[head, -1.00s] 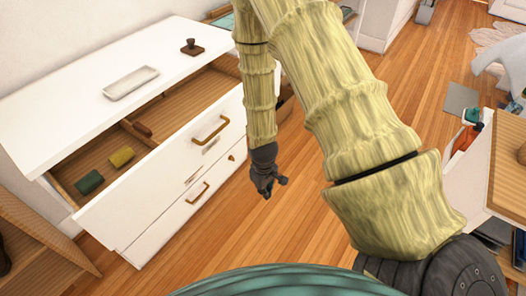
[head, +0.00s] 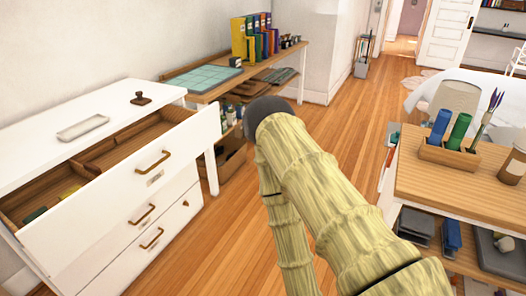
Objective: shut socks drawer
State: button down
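A white dresser (head: 112,88) stands at the left in the head view. Its top drawer (head: 172,183) is pulled well out, showing a wooden inside with dividers. A dark green roll (head: 36,214) and a yellowish roll (head: 69,192), which look like rolled socks, lie in it. The drawer's front has a bronze handle (head: 153,160) and a small label too small to read. The lower drawer fronts look shut. My gripper is out of view; my forearm runs down past the bottom edge, to the right of the dresser.
A white tray (head: 83,128) and a dark stamp-like object (head: 144,98) sit on the dresser top. A wooden desk (head: 212,86) with binders (head: 252,38) stands behind. At the right is a wood-topped table (head: 450,185) with a pen holder (head: 448,155). Wooden floor (head: 225,240) is clear between.

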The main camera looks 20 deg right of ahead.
aim_at(136, 160)
jog(key=z, duration=0.25)
jog(key=k, duration=0.5)
jog(key=u, duration=0.85)
jog(key=i, duration=0.7)
jog(key=u, duration=0.55)
jog(key=i, duration=0.7)
jog(key=z, duration=0.9)
jog(key=i, duration=0.6)
jog(key=z, duration=0.7)
